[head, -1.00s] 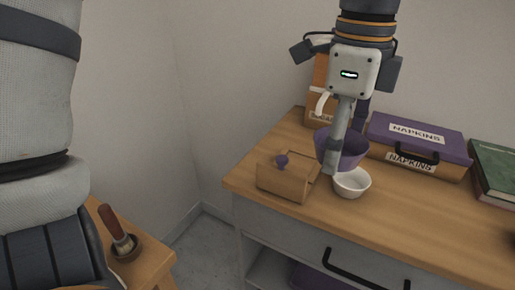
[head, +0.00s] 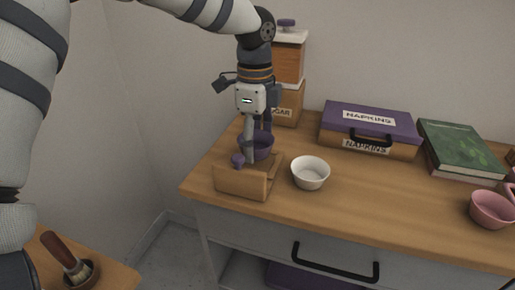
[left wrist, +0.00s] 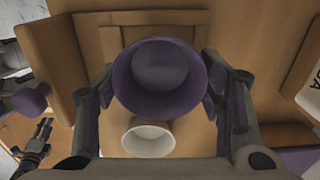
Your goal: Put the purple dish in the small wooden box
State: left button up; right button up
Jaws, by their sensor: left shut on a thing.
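The purple dish (head: 262,143) is a round bowl, held in my left gripper (head: 258,148). In the left wrist view the dish (left wrist: 160,80) sits between the two fingers (left wrist: 165,100), which are shut on it. The small wooden box (head: 240,183) stands at the cart's left front corner, with a purple knob (head: 238,160) at its front. The dish shows over the back of the box in the head view, partly hidden by a finger. I cannot tell whether it touches the box.
A white bowl (head: 311,173) stands just right of the box. Behind are the sugar box (head: 286,104) and a purple-topped napkins case (head: 369,121). A green book (head: 460,149) and a pink cup (head: 490,209) are further right. The counter's front middle is clear.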

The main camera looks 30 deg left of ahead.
pick_arm(q)
notch_tip(320, 180, down, 2)
jog(key=shift+f, duration=0.1)
jog(key=shift+f, duration=0.1)
jog(key=o, duration=1.2)
jog(key=shift+o, duration=0.2)
notch_tip(320, 180, up, 12)
jog(key=shift+s+d, duration=0.1)
